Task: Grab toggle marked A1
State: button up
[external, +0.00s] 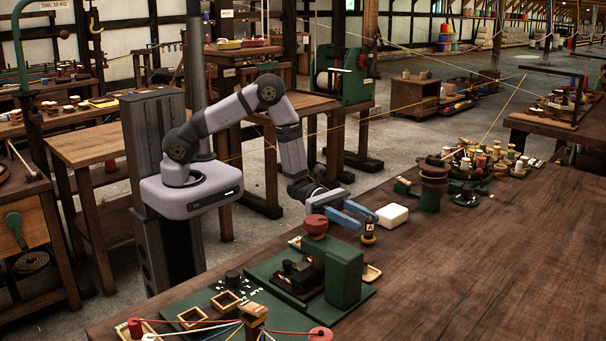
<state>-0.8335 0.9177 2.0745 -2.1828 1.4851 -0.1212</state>
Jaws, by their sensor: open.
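A small dark upright piece with brassy bands and a pale label showing an A (369,232) stands on the long wooden bench in the external view. The rest of its marking is too small to read, so I cannot tell whether it says A1. My gripper (368,221) is open, with its two blue fingers reaching right, low over the bench. The fingertips are at the labelled piece, which appears to be between or just in front of them. I cannot tell whether they touch it.
A white block (392,215) lies just right of the fingertips. A green machine (345,275) and a red knob (316,224) stand close on the near left. A dark round stand (433,185) and several spools are farther back. The bench's right side (500,260) is clear.

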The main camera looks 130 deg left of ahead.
jog(key=shift+w+d+f+p, duration=0.15)
jog(key=shift+w+p, duration=0.25)
jog(key=shift+w, duration=0.8)
jog(key=shift+w+d+p, duration=0.15)
jog(key=shift+w+p, duration=0.2)
jog(key=shift+w, duration=0.9)
jog(key=shift+w+d+f+p, duration=0.15)
jog(key=shift+w+p, duration=0.25)
jog(key=shift+w, duration=0.8)
jog(key=shift+r, duration=0.1)
grip_shut()
